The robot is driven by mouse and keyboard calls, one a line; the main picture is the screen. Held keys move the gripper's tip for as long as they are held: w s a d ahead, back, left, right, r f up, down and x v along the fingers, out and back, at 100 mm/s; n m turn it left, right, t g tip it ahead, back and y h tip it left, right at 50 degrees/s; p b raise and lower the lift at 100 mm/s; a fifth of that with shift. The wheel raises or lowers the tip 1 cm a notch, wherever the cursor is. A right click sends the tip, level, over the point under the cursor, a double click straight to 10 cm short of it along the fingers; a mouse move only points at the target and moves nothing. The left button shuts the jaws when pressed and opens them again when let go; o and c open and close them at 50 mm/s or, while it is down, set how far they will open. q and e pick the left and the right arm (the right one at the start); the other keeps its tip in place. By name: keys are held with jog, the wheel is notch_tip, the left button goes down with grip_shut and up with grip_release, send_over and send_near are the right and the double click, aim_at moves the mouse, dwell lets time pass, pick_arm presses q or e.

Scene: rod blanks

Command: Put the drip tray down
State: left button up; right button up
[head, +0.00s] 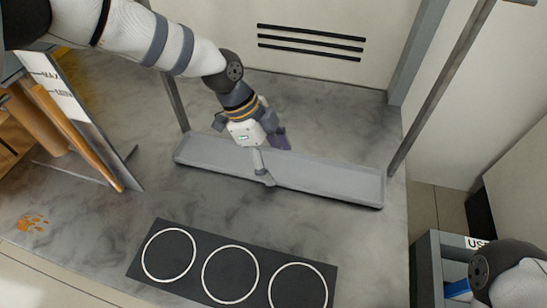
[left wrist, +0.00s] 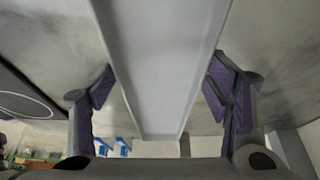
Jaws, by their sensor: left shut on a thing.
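The drip tray (head: 325,178) is a long, shallow grey tray lying crosswise near the back of the worktop, between two grey posts. My left gripper (head: 268,160) reaches down over its middle and is shut on it, one finger at the far side and one at the near side. In the left wrist view the tray (left wrist: 160,70) runs lengthwise between the purple finger pads of the left gripper (left wrist: 160,92). I cannot tell whether the tray's underside touches the worktop. My right arm shows at the lower right, but its gripper is out of view.
A black plate (head: 205,278) with three white rings lies in front of the tray on the marbled worktop (head: 95,215). A tilted panel (head: 80,125) marked MAX, with an orange-brown rod, stands at left. A grey bin (head: 425,262) is at lower right. Worktop between tray and plate is clear.

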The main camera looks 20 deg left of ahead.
pick_arm(q)
jog(key=o, duration=1.4)
jog(key=shift+f, duration=0.15)
jog(key=shift+c, duration=0.2)
jog(key=p+v, duration=0.2)
jog(key=v, duration=0.4)
jog(key=shift+d+r, duration=0.1)
jog(key=shift+r, duration=0.15)
send_over(215, 155)
jog(key=shift+f, duration=0.55)
